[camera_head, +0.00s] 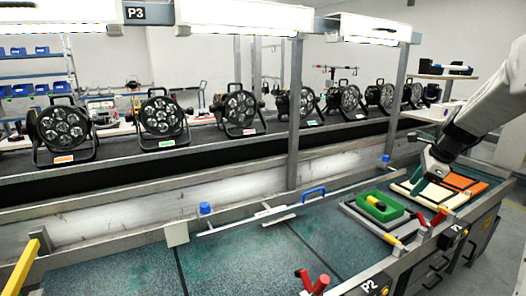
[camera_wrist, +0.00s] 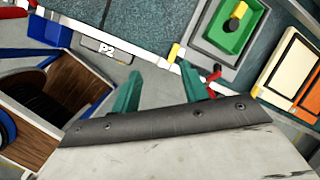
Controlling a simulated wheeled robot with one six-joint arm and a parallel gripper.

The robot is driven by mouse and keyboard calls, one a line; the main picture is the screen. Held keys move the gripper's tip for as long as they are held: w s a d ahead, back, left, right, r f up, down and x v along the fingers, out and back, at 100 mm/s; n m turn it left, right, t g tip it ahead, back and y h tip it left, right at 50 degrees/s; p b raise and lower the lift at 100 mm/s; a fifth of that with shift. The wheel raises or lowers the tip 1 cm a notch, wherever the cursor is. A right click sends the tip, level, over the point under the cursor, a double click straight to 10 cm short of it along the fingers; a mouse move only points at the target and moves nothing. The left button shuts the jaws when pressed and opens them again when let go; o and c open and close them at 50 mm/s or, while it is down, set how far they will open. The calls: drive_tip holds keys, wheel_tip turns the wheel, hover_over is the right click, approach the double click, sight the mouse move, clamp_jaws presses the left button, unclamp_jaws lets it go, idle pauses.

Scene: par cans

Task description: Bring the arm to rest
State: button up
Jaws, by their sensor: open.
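My arm (camera_head: 492,100) reaches in from the right edge in the head view. My gripper (camera_head: 420,176) hangs at its end, near the trays at the right end of the bench. In the wrist view my gripper (camera_wrist: 160,90) shows two green fingers set well apart, with nothing between them. The fingers point toward the bench's front edge near the P2 label (camera_wrist: 106,49).
A green bin (camera_head: 380,207) with a yellow item sits in a grey tray on the bench. White and orange trays (camera_head: 462,183) lie beside it. Red-handled clamps (camera_head: 428,231) stand at the front edge. Several par cans (camera_head: 162,116) stand on the rear conveyor. A wooden-sided box (camera_wrist: 75,85) is below.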

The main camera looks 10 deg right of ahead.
drive_tip(key=s+a+r+n+g, duration=0.1)
drive_tip(key=s+a+r+n, duration=0.2)
drive_tip(key=s+a+n, duration=0.45)
drive_tip(key=s+a+r+n+g, duration=0.1)
drive_tip(key=s+a+r+n, duration=0.35)
drive_tip(key=s+a, duration=0.6)
drive_tip(key=s+a+f+n+h, duration=0.1)
drive_tip(key=s+a+f+n, duration=0.1)
drive_tip(key=s+a+n, duration=0.2)
drive_tip(key=s+a+f+n+h, duration=0.1)
drive_tip(key=s+a+f+n, duration=0.1)
drive_tip(key=s+a+n, duration=0.3)
drive_tip(key=s+n, duration=0.3)
drive_tip(key=s, duration=0.3)
drive_tip(key=shift+s+a+g, duration=0.15)
drive_tip(key=shift+a+g, duration=0.1)
drive_tip(key=shift+g, duration=0.05)
drive_tip(key=shift+f, duration=0.1)
